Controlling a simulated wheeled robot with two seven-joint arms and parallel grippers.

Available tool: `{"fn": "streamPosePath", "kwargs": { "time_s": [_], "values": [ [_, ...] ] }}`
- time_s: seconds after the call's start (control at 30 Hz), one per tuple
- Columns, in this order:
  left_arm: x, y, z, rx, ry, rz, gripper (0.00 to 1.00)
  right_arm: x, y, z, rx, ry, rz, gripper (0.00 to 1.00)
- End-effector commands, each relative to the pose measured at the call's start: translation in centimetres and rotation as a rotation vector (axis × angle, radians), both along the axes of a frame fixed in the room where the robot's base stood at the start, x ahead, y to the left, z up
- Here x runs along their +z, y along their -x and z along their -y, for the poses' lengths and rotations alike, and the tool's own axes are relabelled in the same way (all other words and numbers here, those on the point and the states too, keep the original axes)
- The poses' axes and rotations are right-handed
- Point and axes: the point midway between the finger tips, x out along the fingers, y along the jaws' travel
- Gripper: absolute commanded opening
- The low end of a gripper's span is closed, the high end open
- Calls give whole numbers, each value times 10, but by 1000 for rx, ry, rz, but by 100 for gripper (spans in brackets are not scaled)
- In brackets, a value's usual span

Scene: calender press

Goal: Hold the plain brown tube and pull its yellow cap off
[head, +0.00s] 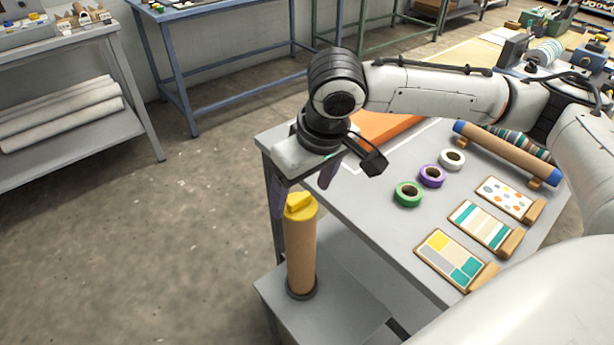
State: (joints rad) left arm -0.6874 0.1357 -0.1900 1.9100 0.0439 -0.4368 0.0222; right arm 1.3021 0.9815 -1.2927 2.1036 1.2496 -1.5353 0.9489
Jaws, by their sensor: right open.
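The plain brown tube (301,252) stands upright in a dark round holder (302,290) on a low grey shelf (345,305). Its yellow cap (299,206) sits on the top end, with a raised grip block on it. My right gripper (302,190) is just above the cap, pointing down. Its two purple-grey fingers are apart, one to the left of the cap and one to the upper right. I cannot tell whether a finger touches the cap. My left gripper is not in view.
The grey table (390,235) beside the tube bears green (408,194), purple (432,176) and white (453,160) tape rolls and several pattern boards. Another brown tube with blue ends (505,150) lies behind them. The floor (150,250) to the left is clear.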

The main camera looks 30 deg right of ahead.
Motion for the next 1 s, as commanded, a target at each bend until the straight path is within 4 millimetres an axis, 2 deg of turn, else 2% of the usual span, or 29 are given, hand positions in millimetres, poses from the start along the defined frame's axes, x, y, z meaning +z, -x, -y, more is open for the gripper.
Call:
{"fn": "streamPosePath", "kwargs": {
  "time_s": [0.2,0.5,0.7,0.77,0.83,0.87,0.93,0.97,1.0],
  "values": [
    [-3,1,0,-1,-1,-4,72,-16,-5,-1,1,-1,2,74],
    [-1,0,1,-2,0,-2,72,-18,-5,-1,2,-1,1,72],
    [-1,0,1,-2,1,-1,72,-17,-5,-1,2,-1,2,38],
    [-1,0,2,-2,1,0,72,-17,-5,-1,2,-1,1,31],
    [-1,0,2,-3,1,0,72,-17,-5,-1,2,-1,2,31],
    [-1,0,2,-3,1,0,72,-17,-5,-1,2,-1,2,48],
    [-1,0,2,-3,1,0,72,-17,-5,-1,2,-1,2,37],
    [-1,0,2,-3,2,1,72,-17,-5,-1,2,-1,2,34],
    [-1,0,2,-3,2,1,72,-17,-5,-1,2,-1,2,54]
  ]
}}
